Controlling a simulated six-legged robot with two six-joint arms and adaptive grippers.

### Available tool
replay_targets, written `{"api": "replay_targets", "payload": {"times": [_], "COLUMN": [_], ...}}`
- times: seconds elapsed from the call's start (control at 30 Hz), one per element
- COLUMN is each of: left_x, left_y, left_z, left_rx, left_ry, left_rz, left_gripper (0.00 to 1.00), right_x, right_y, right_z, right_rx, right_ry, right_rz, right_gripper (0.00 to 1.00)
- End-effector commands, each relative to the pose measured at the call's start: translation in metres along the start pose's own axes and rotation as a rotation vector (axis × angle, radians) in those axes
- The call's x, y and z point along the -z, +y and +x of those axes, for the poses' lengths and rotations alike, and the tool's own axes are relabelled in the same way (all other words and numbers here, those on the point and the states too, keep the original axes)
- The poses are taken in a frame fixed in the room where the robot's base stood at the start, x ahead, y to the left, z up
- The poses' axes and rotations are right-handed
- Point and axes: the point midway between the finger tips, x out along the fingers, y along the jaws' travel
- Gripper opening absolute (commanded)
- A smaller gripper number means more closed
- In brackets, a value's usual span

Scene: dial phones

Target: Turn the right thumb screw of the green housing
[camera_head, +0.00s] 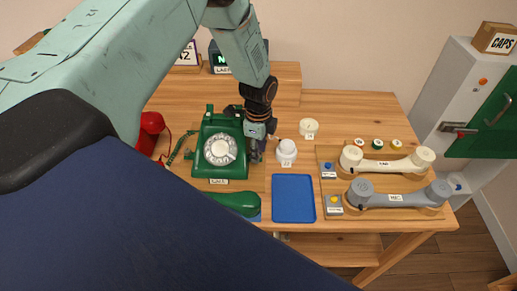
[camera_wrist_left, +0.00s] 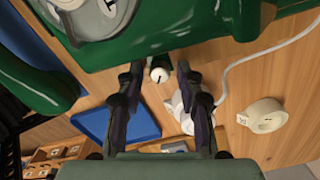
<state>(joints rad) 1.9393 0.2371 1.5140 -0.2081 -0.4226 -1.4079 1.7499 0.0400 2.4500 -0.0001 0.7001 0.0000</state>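The green housing (camera_head: 203,150) is a dial phone body with a white dial, standing on the wooden table; its green side and dial fill the top of the left wrist view (camera_wrist_left: 150,42). A small dark green knob with a pale end, seemingly the right thumb screw (camera_wrist_left: 159,72), sticks out below that side. My left gripper (camera_head: 257,152) is at the housing's right side, pointing down. In the left wrist view its two fingers (camera_wrist_left: 159,68) are apart, with the knob between their tips; I cannot tell whether they touch it. The knob is hidden in the head view. My right gripper is out of view.
A white jar (camera_head: 287,150) stands close right of my left gripper, with a cream roll (camera_head: 309,127) behind. A blue tray (camera_head: 293,200) and green handset (camera_head: 236,202) lie in front. Cream (camera_head: 385,164) and grey (camera_head: 398,199) handsets rest at right. A red phone (camera_head: 150,128) stands left.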

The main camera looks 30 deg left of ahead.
Motion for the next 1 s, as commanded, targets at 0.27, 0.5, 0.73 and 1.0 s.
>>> {"api": "replay_targets", "payload": {"times": [0.27, 0.5, 0.73, 1.0], "left_x": [-0.0001, -0.0001, -0.0002, -0.0001], "left_y": [0.0001, 0.0002, 0.0003, -0.0001], "left_z": [-0.0002, -0.0003, -0.0004, -0.0010], "left_rx": [0.000, -0.001, -0.001, -0.001], "left_ry": [0.000, 0.000, 0.000, 0.000], "left_rz": [0.000, 0.000, -0.016, -0.145], "left_gripper": [0.10, 0.00, 0.00, 0.00], "right_x": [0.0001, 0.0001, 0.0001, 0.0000], "right_y": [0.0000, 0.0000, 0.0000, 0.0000], "right_z": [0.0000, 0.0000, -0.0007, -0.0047], "right_rx": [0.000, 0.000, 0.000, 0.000], "right_ry": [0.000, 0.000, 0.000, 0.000], "right_rz": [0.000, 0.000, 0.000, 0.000], "right_gripper": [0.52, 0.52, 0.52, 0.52]}}
